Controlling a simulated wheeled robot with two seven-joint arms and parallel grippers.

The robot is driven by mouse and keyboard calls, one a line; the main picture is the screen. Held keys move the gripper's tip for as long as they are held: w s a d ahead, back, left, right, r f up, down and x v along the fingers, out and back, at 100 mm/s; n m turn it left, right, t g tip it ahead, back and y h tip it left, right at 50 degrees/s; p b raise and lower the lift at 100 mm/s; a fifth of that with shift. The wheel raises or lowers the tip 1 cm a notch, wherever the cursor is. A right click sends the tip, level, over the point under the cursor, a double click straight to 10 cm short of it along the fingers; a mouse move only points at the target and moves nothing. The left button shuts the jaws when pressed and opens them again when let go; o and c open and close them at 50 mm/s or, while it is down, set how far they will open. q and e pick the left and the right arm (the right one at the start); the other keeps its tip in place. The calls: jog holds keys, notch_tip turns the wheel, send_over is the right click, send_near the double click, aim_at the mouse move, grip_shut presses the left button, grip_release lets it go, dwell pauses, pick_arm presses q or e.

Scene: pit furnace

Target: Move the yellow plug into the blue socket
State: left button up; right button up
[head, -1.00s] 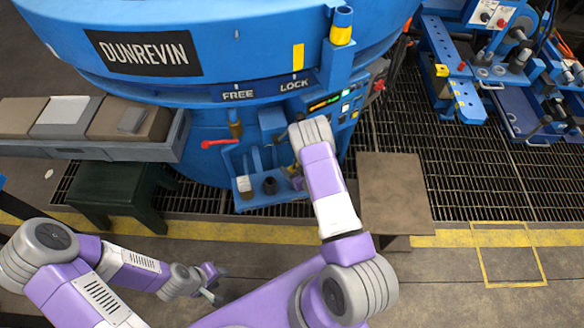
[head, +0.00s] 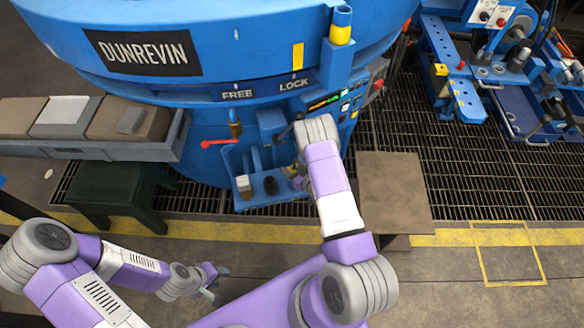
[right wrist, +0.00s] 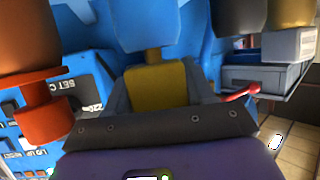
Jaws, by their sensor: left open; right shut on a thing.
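The yellow plug (right wrist: 158,86) is held between the grey jaws of my right gripper (right wrist: 160,100), seen in the right wrist view. A blue cylindrical piece (right wrist: 148,22) lies in line just beyond the plug; I cannot tell whether it is the blue socket or whether the two touch. In the head view, my right gripper (head: 300,178) is mostly hidden by my own arm, beside the small blue shelf at the furnace front. My left gripper (head: 212,284) is open and empty, low over the floor at lower left.
The blue shelf (head: 282,203) carries a pale object (head: 244,186) and a dark round one (head: 270,186). A red lever (head: 218,143) sticks out to its left. An orange-red fitting (right wrist: 35,90) is close at left in the wrist view. A brown plate (head: 395,193) stands right of my arm.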

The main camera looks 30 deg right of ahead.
jog(key=shift+f, duration=0.65)
jog(key=o, duration=0.8)
jog(key=p+v, duration=0.5)
jog(key=v, duration=0.6)
dwell(0.6)
